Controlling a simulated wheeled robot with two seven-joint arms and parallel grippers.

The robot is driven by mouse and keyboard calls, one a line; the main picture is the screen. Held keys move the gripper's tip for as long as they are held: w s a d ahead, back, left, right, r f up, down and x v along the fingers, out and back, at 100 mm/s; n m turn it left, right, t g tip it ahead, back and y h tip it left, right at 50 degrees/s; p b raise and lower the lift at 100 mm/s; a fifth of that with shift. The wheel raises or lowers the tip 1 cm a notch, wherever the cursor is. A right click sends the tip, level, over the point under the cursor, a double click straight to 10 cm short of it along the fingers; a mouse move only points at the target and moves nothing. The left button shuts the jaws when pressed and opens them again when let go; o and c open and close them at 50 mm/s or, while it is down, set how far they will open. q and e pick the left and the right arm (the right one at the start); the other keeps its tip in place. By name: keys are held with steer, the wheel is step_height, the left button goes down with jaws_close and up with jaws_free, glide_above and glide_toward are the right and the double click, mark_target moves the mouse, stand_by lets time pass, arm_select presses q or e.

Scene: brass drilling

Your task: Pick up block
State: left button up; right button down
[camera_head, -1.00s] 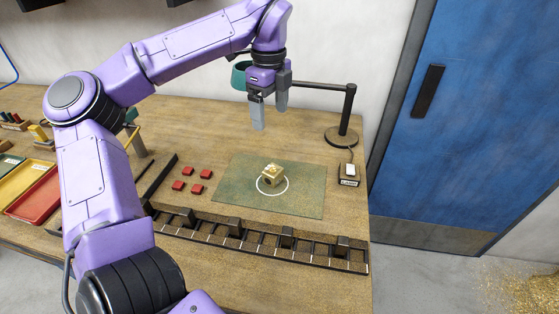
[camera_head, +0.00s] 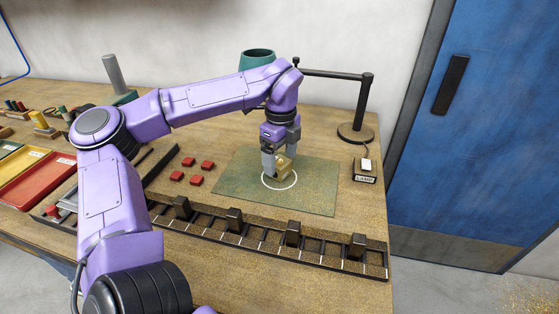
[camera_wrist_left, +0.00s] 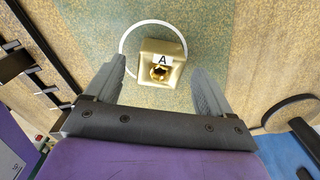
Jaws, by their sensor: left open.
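The brass block (camera_head: 284,168) sits on the green mat (camera_head: 318,190), over part of a white circle. In the left wrist view the block (camera_wrist_left: 161,64) shows a label "A" and a hole in its face. My left gripper (camera_head: 279,164) is low at the block, with its fingers open on either side. In the left wrist view the left gripper's fingertips (camera_wrist_left: 160,72) are apart, with the block between and slightly ahead of them. I cannot tell whether a finger touches it. My right gripper is not in view.
A black rail with several dark blocks (camera_head: 234,219) runs along the front of the mat. Several red squares (camera_head: 196,180) lie left of the mat. A lamp with a black stand (camera_head: 356,134) and a switch box (camera_head: 365,172) are at the right. Coloured trays (camera_head: 40,180) are at the far left.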

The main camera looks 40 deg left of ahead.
arm_select(q)
step_height(320, 180, down, 2)
steer(key=shift+a+f, duration=0.1)
steer(key=shift+f, duration=0.1)
steer(key=c, duration=1.3)
steer(key=shift+r, duration=0.1)
jaws_close()
steer(key=shift+r, duration=0.1)
